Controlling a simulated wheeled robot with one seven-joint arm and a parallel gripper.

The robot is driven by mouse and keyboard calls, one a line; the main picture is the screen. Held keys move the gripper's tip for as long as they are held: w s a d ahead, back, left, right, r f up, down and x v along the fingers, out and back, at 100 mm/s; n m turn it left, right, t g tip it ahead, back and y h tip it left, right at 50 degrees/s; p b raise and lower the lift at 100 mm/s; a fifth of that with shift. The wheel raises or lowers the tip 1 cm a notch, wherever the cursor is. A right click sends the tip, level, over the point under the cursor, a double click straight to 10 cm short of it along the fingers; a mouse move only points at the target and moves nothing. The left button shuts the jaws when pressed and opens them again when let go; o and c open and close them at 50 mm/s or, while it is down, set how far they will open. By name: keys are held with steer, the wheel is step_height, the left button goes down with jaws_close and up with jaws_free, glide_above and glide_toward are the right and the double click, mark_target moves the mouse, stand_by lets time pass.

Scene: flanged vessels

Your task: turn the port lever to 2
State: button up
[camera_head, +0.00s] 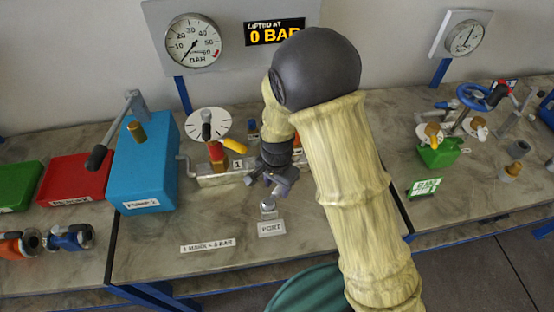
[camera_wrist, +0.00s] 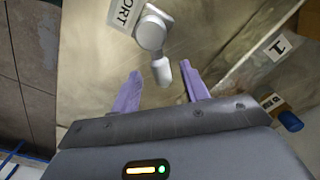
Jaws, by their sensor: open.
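The port lever is a small light-grey handle on a round hub, seen in the wrist view (camera_wrist: 152,32), beside a white label reading PORT. In the head view its grey base (camera_head: 268,209) shows behind the PORT label (camera_head: 271,228), with its upper part partly hidden by my gripper. My gripper (camera_head: 272,184) is over the lever, pointing down. In the wrist view its two purple fingers (camera_wrist: 160,90) are open, with the lever's handle tip between and just ahead of them. I cannot tell whether either finger touches it. A position plate marked 1 (camera_head: 238,163) stands behind; no 2 is readable.
A blue pump box (camera_head: 145,165) with a lever stands to the left, with a red box (camera_head: 75,180) beyond it. A manifold with a yellow handle (camera_head: 234,146) is close behind my gripper. The bench front near the 1 BAR-type label (camera_head: 208,246) is clear.

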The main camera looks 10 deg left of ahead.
mark_target(277, 190)
step_height(277, 190, up, 15)
steer(key=b, duration=0.1)
steer(key=shift+r, duration=0.2)
stand_by(0.5)
steer(key=s+d+f+n+t, duration=0.1)
steer(key=s+d+n, duration=0.1)
steer(key=d, duration=1)
steer(key=s+d+f+n+t, duration=0.1)
steer(key=s+d+n, duration=0.2)
steer(key=d, duration=0.8)
steer(key=shift+s+d+t, duration=0.3)
steer(key=shift+s+d, duration=0.1)
steer(key=shift+s, duration=0.25)
steer(key=shift+c, duration=1)
